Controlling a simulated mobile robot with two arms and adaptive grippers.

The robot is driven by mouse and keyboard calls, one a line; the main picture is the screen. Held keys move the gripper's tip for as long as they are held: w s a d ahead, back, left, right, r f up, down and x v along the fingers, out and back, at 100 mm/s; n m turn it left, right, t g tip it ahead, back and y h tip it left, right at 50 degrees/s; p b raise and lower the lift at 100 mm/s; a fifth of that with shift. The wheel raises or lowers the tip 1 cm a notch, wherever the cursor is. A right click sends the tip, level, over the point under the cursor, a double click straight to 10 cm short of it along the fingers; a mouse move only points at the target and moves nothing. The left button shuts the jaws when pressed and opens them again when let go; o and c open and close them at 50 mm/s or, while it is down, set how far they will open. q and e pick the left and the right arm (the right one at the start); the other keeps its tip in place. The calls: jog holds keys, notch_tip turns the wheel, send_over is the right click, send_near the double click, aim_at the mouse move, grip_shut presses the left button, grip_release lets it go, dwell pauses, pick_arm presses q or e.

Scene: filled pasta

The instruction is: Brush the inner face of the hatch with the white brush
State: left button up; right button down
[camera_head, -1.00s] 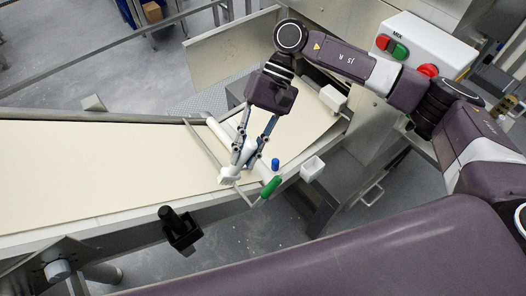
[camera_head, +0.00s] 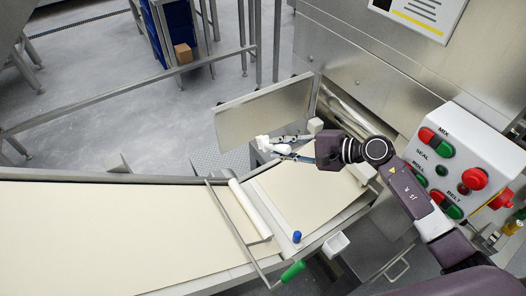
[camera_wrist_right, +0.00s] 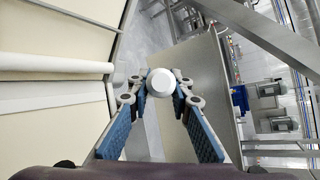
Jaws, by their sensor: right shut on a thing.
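The hatch (camera_head: 262,112) is a flat metal panel standing out from the steel machine, at the upper middle of the head view. In the right wrist view a large grey panel, which looks like the hatch (camera_wrist_right: 203,75), rises beyond the fingers. My right gripper (camera_head: 278,149) is shut on the white brush (camera_head: 263,143), just below the hatch's lower edge in the head view. In the wrist view the brush's round white end (camera_wrist_right: 161,82) shows between the blue-padded fingers. I cannot tell whether the brush touches the hatch. My left gripper is not in view.
A belt with pale dough (camera_head: 95,235) runs along the left, crossed by a metal frame with a white roller (camera_head: 250,210) and green handle (camera_head: 292,271). A blue knob (camera_head: 297,237) and white cup (camera_head: 336,244) are near. A button box (camera_head: 465,165) stands right.

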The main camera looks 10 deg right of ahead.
jog(key=shift+w+d, duration=0.25)
jog(key=shift+w, duration=0.2)
jog(key=w, duration=0.1)
jog(key=w+a, duration=0.1)
jog(key=w, duration=0.1)
jog(key=shift+a, duration=0.2)
jog(key=shift+w+a, duration=0.2)
jog(key=shift+w, duration=0.25)
jog(key=shift+w+a, duration=0.2)
jog(key=shift+w, duration=0.25)
